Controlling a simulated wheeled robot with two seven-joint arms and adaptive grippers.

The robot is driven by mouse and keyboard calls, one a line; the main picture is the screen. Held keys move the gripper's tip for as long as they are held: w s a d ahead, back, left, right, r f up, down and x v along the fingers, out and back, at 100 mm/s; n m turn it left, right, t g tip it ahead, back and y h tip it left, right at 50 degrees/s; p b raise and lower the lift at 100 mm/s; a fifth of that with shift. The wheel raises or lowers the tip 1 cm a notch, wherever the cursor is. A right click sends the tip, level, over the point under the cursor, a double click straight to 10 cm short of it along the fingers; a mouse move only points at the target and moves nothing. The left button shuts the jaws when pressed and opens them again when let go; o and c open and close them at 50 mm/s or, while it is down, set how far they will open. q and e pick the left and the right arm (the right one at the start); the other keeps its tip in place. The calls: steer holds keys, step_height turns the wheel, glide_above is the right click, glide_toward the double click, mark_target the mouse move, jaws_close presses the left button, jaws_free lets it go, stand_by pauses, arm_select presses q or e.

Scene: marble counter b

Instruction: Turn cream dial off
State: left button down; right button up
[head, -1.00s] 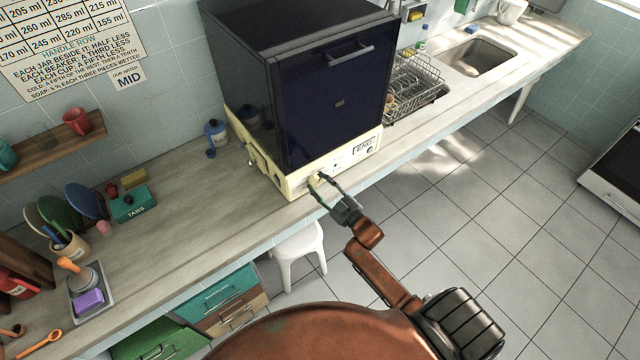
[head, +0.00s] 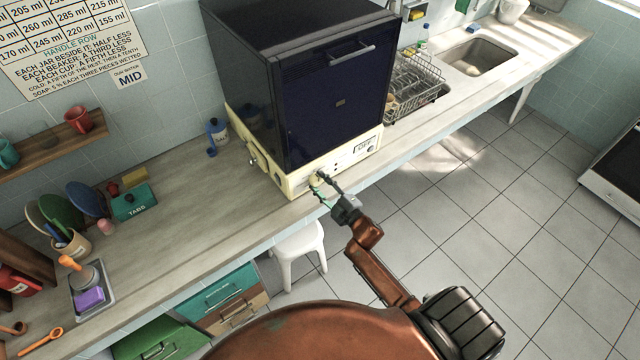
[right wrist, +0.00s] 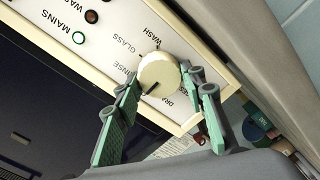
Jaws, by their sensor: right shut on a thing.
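The cream dial (right wrist: 160,70) sits on the cream front panel (right wrist: 112,27) of the dark blue dishwasher (head: 335,105). In the right wrist view its black mark points down and left, between the partly hidden rinse and drain words. My right gripper (right wrist: 163,88) has its green fingers on either side of the dial and is shut on it; in the head view the dial (head: 315,180) is small and partly covered by the fingers. My left gripper is out of view.
The dishwasher stands on the counter (head: 170,215). A dish rack (head: 418,80) and sink (head: 478,55) are to its right. A blue jar (head: 217,132) stands to its left. A white stool (head: 298,250) is below the counter edge. Floor to the right is clear.

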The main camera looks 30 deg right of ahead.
steer(key=o, duration=1.2)
steer(key=shift+c, duration=0.2)
steer(key=s+d, duration=0.1)
steer(key=s, duration=1.1)
steer(key=shift+d+r, duration=0.2)
steer(key=shift+r, duration=0.05)
steer(key=s+d+f+m+g+h, duration=0.1)
steer(key=s+f+m+g, duration=0.3)
steer(key=f, duration=0.8)
steer(key=s+f+m+g+h, duration=0.1)
steer(key=s+f, duration=0.4)
steer(key=f, duration=0.6)
steer(key=s+d+f+m+g, duration=0.1)
steer(key=s+f+m+g, duration=0.3)
steer(key=f, duration=0.8)
steer(key=s+a+f+g, duration=0.2)
steer(key=s+f, duration=0.4)
steer(key=s, duration=0.5)
steer(key=s+a+f+m+g, duration=0.1)
steer(key=s+a+f+g, duration=0.1)
steer(key=s+f, duration=0.5)
steer(key=s+a+f+m+g, duration=0.1)
steer(key=s+a+f+g, duration=0.2)
steer(key=s+f, duration=0.4)
steer(key=s, duration=0.8)
steer(key=shift+s+g, duration=0.3)
steer(key=shift+g, duration=0.1)
